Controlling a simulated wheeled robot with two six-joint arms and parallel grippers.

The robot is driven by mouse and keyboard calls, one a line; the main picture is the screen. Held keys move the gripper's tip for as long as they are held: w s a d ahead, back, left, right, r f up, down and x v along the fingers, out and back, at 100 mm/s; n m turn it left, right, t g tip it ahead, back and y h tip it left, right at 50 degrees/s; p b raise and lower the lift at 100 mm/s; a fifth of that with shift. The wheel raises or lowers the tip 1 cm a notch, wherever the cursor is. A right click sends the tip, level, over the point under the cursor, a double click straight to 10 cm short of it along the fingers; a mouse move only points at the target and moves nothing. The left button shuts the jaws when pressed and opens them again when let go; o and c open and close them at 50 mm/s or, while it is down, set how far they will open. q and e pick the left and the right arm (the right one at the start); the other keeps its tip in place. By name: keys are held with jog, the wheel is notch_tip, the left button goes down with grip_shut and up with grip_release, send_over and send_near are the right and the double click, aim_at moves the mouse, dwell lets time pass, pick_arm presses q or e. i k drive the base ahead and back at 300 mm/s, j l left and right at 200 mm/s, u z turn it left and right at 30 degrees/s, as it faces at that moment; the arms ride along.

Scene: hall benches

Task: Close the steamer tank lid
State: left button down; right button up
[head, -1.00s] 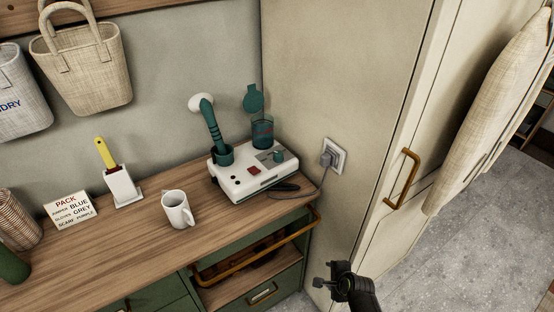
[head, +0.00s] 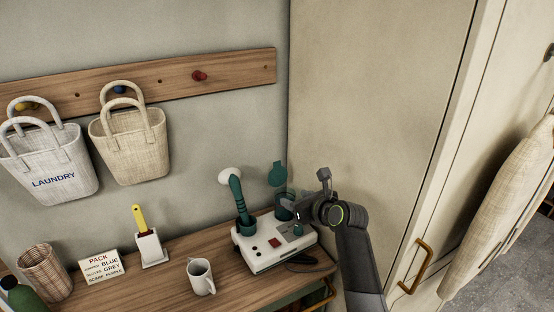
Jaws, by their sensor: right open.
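The steamer (head: 268,254) is a white base with a red switch on the wooden counter, close to the corner. Its teal tank (head: 284,207) stands at the back right of the base, partly hidden by my gripper. The round teal tank lid (head: 277,174) stands up, open, above the tank's back. My right gripper (head: 309,193) is open and empty, beside the tank on its right and lower than the lid's top. I cannot tell whether it touches the tank. My left gripper is not in view.
The steamer's teal handle with a white head (head: 236,196) stands upright in a holder left of the tank. A white mug (head: 201,277), a sign (head: 100,266) and a brush holder (head: 151,248) are further left. A cream cabinet wall (head: 375,110) is close on the right.

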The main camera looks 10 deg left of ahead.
aim_at(278, 175)
jog(key=i, duration=0.55)
jog(key=i+j+u, duration=0.15)
jog(key=i+j, duration=0.15)
jog(key=i, duration=0.15)
